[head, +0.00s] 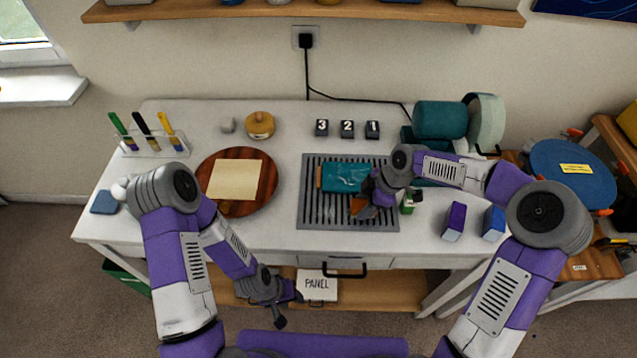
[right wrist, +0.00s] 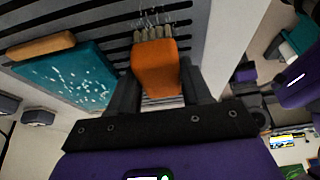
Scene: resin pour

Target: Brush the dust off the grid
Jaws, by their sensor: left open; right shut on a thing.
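The grid (head: 318,215) is a grey slatted plate on the white table. A teal slab (head: 343,177) with a wooden end lies on it; in the right wrist view the slab (right wrist: 68,78) carries many white specks. My right gripper (head: 362,202) is shut on an orange brush (head: 357,206), low over the grid's front right part. In the right wrist view the brush (right wrist: 155,68) sits between both fingers, its pale bristles at the slats. Thin white marks show on the grid (right wrist: 190,14) by the bristles. My left gripper (head: 283,304) is open and empty, in front of the table's front edge.
A round wooden board (head: 213,204) with a paper sheet lies left of the grid. Numbered dark blocks (head: 347,129) stand behind it. Purple (head: 454,221) and blue (head: 493,223) blocks stand to the right. A box marked PANEL (head: 316,284) is on the lower shelf.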

